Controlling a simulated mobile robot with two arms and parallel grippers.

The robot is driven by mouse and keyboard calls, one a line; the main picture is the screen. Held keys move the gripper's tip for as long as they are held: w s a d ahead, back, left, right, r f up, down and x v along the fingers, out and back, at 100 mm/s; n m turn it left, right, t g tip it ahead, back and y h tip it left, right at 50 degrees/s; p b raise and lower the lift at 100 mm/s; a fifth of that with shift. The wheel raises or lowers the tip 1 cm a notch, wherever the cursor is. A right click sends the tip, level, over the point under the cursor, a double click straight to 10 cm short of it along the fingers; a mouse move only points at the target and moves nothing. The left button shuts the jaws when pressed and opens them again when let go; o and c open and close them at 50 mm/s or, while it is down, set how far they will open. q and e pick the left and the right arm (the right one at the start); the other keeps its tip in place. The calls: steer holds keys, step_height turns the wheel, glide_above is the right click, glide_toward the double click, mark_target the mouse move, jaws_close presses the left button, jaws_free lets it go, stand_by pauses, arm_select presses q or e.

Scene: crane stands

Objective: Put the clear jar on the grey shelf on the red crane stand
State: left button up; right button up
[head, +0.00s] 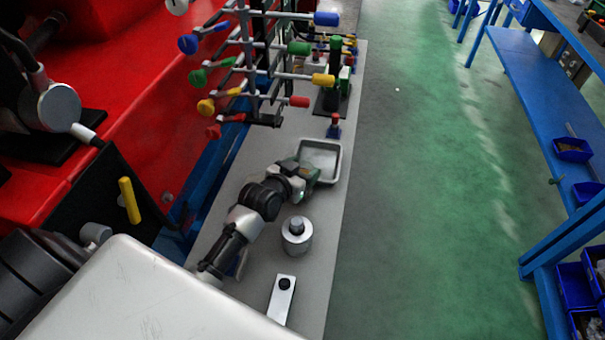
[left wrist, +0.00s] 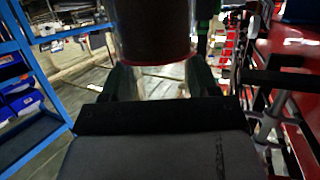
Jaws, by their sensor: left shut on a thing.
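My left gripper (head: 301,176) reaches out over the grey shelf (head: 344,110), beside a grey tray. In the left wrist view the clear jar (left wrist: 154,32), with dark contents and a reddish line near its lower edge, stands between the two fingers of my left gripper (left wrist: 159,76), which are shut on it. The top of the jar is cut off by the frame. In the head view the jar is hard to make out at the gripper, and I cannot tell whether it touches the shelf. My right gripper is not in view.
On the shelf stand the square grey tray (head: 333,147), a silver cylinder (head: 297,244), a flat metal bar (head: 281,300) and a small red-and-blue item (head: 334,126). A rack with coloured knobs (head: 325,19) rises behind. Bare shelf shows right of the cylinder.

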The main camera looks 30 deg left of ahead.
arm_select(q)
steer(key=shift+f, duration=0.95)
steer(key=shift+f, duration=0.15)
steer(key=o, duration=1.4)
steer(key=shift+r, duration=0.2)
steer(key=v, duration=1.2)
steer(key=shift+s, duration=0.1)
